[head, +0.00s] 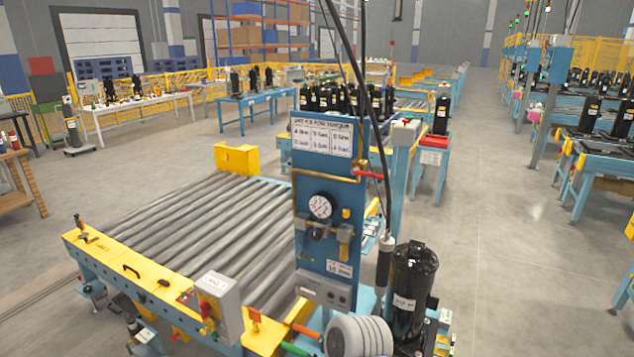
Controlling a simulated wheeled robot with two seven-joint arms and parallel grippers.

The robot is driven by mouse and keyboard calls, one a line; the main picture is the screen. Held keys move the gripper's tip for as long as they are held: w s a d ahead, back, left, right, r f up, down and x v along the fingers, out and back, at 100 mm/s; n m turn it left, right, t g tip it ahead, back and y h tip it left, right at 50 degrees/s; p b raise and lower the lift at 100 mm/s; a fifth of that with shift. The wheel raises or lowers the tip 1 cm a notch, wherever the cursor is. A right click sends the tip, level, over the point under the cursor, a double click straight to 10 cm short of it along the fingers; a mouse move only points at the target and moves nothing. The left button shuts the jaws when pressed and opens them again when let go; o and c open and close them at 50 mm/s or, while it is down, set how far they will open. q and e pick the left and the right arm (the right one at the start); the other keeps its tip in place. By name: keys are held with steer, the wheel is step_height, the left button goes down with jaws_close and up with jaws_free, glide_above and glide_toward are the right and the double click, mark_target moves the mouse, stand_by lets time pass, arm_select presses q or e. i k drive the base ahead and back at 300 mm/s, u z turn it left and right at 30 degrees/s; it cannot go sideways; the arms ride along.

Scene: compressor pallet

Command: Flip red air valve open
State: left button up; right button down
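A red valve lever (369,174) sits at the upper right edge of a blue upright panel (343,225). It sticks out roughly level to the right, at the end of a yellow-brass pipe (322,173) that crosses the panel. A round pressure gauge (320,206) and a regulator assembly (322,232) are mounted below the pipe. Neither of my grippers is in view, and nothing touches the red lever.
A roller conveyor (200,230) with yellow end plates lies left of the panel. A black compressor (412,285) stands at lower right, beside a hanging black cable (386,180) passing close right of the lever. A pale ribbed round object (357,337) is in front. Open floor (530,240) lies right.

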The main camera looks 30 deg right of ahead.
mark_target(355, 169)
steer(key=z, duration=0.15)
steer(key=i, duration=0.95)
steer(key=z, duration=0.75)
